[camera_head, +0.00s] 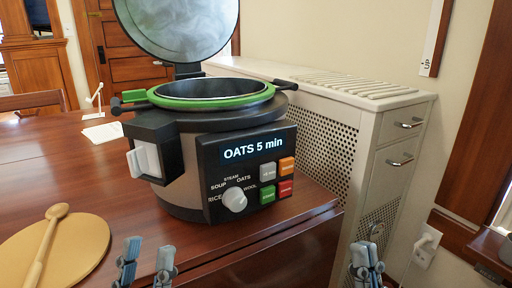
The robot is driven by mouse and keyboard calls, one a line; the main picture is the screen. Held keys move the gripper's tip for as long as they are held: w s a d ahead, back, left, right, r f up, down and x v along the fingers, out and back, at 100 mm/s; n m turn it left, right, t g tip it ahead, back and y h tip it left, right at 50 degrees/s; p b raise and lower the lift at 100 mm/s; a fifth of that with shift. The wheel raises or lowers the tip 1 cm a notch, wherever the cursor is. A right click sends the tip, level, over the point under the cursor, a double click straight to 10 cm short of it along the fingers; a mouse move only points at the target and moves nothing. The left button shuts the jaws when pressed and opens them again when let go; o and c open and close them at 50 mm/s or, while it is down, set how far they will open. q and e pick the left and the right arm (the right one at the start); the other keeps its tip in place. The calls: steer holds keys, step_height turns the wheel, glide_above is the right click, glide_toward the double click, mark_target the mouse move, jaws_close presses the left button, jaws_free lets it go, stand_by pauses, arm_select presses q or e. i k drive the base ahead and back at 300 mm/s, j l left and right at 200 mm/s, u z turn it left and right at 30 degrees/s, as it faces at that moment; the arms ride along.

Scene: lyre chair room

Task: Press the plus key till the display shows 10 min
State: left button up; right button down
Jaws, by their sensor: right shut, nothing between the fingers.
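A multicooker (185,175) with an open lid stands on the wooden table. Its display (251,149) reads "OATS 5 min". Below the display are a grey key (267,172), an orange key (287,166), a green key (267,195) and a red key (286,188). Their labels are too small to read surely, so I cannot tell which is the plus key. A white dial (235,199) sits left of the keys. My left gripper (146,262) is open and empty in front of the cooker. My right gripper (366,258) is shut and empty, lower right of the keys and apart from them.
A round board (80,250) with a wooden spoon (45,245) lies at the front left. A white perforated cabinet (335,140) stands behind and right of the table. The table's right edge is close to the cooker. The air before the key panel is clear.

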mark_target(268, 171)
steer(key=k+j+z, duration=0.15)
steer(key=k+j, duration=0.45)
steer(key=k+j+z, duration=0.1)
steer(key=k+j, duration=0.4)
steer(key=k, duration=0.15)
steer(key=i, duration=0.45)
